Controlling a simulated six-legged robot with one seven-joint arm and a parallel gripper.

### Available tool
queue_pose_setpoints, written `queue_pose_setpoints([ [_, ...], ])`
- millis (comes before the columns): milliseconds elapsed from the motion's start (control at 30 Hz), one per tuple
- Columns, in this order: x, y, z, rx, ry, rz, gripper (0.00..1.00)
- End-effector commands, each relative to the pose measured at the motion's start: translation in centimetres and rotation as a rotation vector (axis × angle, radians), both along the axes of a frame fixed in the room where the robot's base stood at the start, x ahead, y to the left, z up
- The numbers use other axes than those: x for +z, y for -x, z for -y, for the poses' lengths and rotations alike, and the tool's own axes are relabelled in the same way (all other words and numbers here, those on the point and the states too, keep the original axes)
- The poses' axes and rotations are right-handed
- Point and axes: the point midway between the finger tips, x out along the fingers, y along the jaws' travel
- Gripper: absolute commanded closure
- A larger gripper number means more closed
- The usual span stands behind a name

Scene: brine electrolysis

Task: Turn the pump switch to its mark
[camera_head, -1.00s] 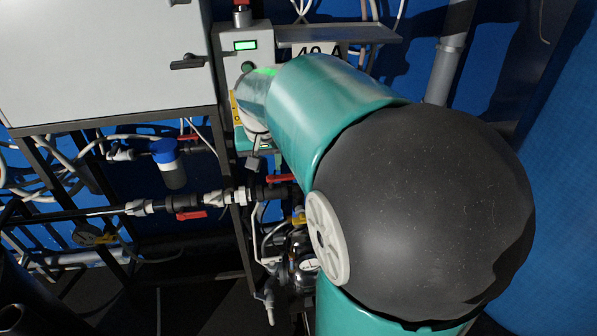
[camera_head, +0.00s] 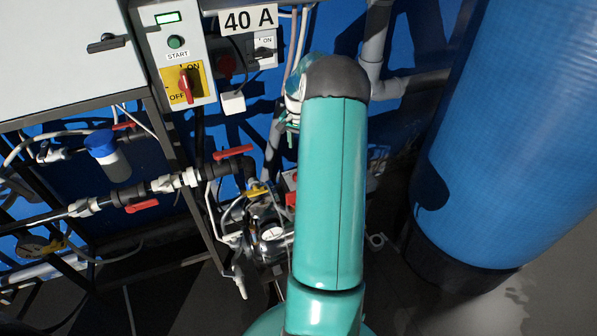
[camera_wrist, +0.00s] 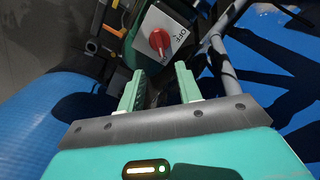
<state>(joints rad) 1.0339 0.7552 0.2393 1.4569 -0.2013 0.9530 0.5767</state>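The pump switch (camera_wrist: 160,41) shows in the wrist view as a red knob on a pale square plate marked OFF. A second word at the plate's lower edge is partly hidden. In the head view a small red and white patch beside my arm (camera_head: 290,181) may be this switch; my arm hides the rest. My gripper (camera_wrist: 160,84) is open, with two pale green fingers apart and nothing between them. The knob lies beyond the fingertips, roughly in line with the gap, and is not touched. In the head view my forearm hides most of the gripper.
A control box (camera_head: 175,55) carries a START button and a red-on-yellow ON/OFF switch (camera_head: 185,84). Red-handled valves (camera_head: 233,153) and pipes lie left of my arm. A large blue tank (camera_head: 510,130) stands at right. A grey pipe (camera_wrist: 222,65) runs right of the knob in the wrist view.

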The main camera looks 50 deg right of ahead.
Motion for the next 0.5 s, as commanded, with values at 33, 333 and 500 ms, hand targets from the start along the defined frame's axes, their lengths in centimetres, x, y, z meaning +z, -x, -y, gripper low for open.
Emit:
queue_pose_setpoints([
  [33, -0.4, 0.1, 0.2, -0.005, -0.002, 0.000, 0.65],
  [333, -4.6, 0.2, 0.1, -0.006, -0.006, -0.002, 0.65],
  [500, -7.9, 0.1, 0.1, -0.005, -0.005, -0.001, 0.65],
])
